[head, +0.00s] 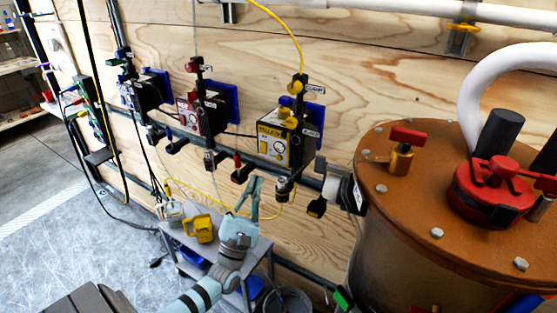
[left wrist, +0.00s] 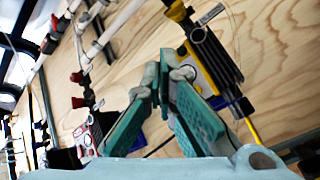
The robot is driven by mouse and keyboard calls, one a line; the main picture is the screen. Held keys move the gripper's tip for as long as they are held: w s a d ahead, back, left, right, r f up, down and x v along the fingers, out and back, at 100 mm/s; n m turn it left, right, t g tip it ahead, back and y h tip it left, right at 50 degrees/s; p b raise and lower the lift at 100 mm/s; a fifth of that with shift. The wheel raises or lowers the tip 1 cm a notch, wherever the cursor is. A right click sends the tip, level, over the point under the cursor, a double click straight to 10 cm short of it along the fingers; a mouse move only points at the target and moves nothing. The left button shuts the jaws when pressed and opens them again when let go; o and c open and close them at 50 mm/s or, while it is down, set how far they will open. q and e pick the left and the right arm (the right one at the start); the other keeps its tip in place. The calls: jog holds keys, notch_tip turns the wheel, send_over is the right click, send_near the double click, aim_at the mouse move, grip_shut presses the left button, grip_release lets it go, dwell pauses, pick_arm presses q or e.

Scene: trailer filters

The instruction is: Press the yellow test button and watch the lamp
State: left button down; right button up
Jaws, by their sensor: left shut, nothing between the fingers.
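A yellow-faced box (head: 272,143) with a yellow knob (head: 285,112) on top is mounted on the plywood wall in the head view. It also shows in the left wrist view (left wrist: 206,68), up and right of the fingers. I cannot make out for sure which part is the test button, nor a lamp or whether it is lit. My left gripper (head: 255,182) is shut and empty, its fingers pointing up, below and left of the yellow box in the head view. In the left wrist view its teal fingers (left wrist: 164,76) come together. My right gripper is not in view.
A red-labelled box (head: 188,117) and a green-knobbed unit (head: 128,94) hang further left along a dark rail. A grey bench with a yellow device (head: 202,228) stands below. A large brown-lidded tank (head: 450,230) blocks the right side. Hoses and cables hang at the left.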

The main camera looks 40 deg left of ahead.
aim_at(279, 158)
pick_arm(q)
jog(key=w+b, duration=0.4)
jog(key=w, duration=0.3)
jog(key=shift+w+a+b, duration=0.35)
jog(key=shift+w+a, duration=0.05)
jog(key=shift+a, duration=0.05)
dwell(0.9)
jog(key=shift+w+b, duration=0.45)
jog(key=shift+b, duration=0.1)
